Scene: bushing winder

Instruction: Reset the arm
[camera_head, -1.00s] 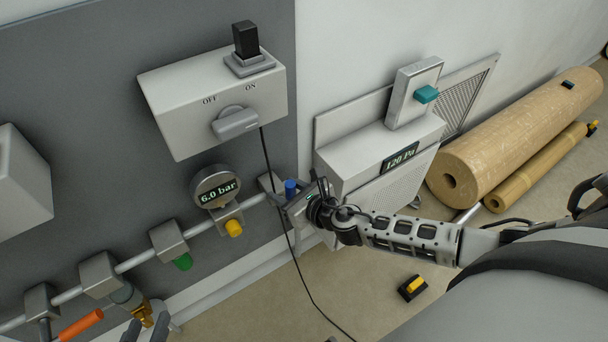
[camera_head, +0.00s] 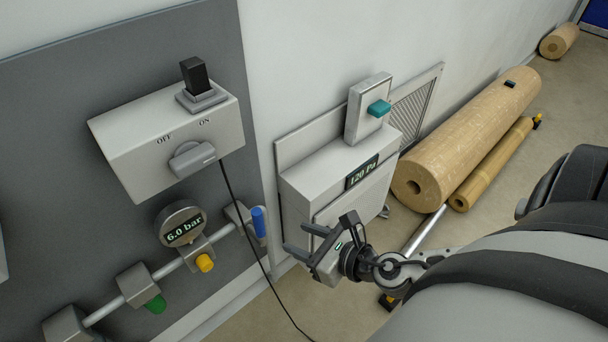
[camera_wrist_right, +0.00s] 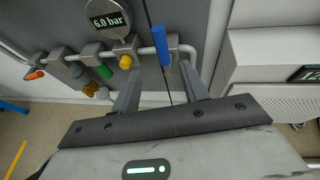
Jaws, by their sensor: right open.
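My right gripper (camera_head: 296,241) is open and empty in the head view. It stands in front of the pipe's right end, apart from the blue valve handle (camera_head: 259,222). In the right wrist view its two fingers (camera_wrist_right: 160,88) reach toward the wall, with the blue handle (camera_wrist_right: 160,46) beyond and between them. My right arm (camera_head: 400,272) comes in from the right. My left gripper does not show in the head view.
A gauge (camera_head: 183,226) reading 6.0 bar, a yellow knob (camera_head: 204,263) and a green knob (camera_head: 155,304) sit along the pipe. A switch box (camera_head: 168,140) is above. A 120 Pa unit (camera_head: 335,190) stands behind my gripper. Brown rolls (camera_head: 468,138) lie on the floor at right.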

